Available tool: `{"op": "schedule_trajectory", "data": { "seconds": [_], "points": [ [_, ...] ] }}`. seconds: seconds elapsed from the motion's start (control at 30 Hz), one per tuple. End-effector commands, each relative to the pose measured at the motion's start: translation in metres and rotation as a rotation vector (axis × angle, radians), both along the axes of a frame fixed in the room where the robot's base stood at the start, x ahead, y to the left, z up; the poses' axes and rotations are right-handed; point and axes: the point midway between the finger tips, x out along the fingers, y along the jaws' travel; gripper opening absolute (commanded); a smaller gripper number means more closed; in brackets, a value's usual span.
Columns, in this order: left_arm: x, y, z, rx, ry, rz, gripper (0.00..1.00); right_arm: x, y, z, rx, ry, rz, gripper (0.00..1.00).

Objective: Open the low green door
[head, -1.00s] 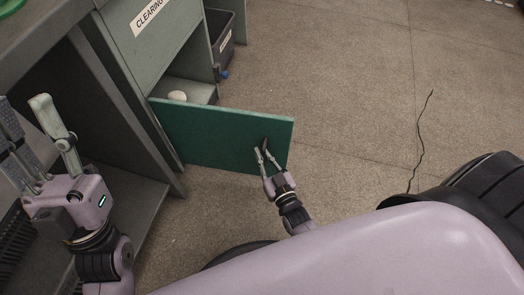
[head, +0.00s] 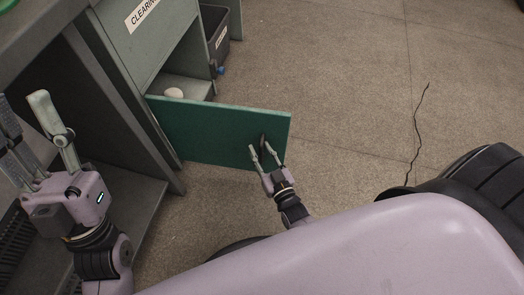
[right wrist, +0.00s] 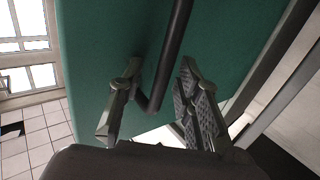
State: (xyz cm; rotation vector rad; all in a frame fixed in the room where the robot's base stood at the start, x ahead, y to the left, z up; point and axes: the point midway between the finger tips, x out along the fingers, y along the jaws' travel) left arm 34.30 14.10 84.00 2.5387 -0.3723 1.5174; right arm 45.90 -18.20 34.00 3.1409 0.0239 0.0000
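The low green door (head: 210,132) stands swung out from the cabinet, and part of the inside shows behind it. A dark bar handle (head: 263,140) is near the door's free end. My right gripper (head: 262,149) is open at the handle, its fingers apart. In the right wrist view the handle (right wrist: 176,45) runs down in front of the green door panel (right wrist: 110,40), with a gap to the fingers (right wrist: 158,88) on each side. My left gripper (head: 20,97) is open and empty at the far left, away from the door.
The grey-green cabinet (head: 150,50) has a shelf with a white rounded object (head: 174,93) on it. A dark bin (head: 218,40) stands behind. The floor beyond the door is clear.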

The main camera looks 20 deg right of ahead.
Motion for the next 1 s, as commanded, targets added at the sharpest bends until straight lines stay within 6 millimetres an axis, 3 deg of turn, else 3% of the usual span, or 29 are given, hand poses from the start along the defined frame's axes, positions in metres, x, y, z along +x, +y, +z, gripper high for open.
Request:
{"op": "schedule_trajectory", "data": {
  "seconds": [0.23,0.7,1.0],
  "points": [
    [0.000,0.000,0.000,-0.001,0.000,-0.002,0.40,-0.015,0.000,-0.001,0.000,0.002,0.001,0.31],
    [0.000,0.000,0.000,0.000,0.000,-0.001,0.40,-0.106,-0.002,-0.001,0.000,0.002,0.000,0.31],
    [0.000,0.000,0.000,0.000,0.000,-0.001,0.40,-0.121,-0.002,0.000,0.000,0.000,-0.001,0.31]
  ]
}}
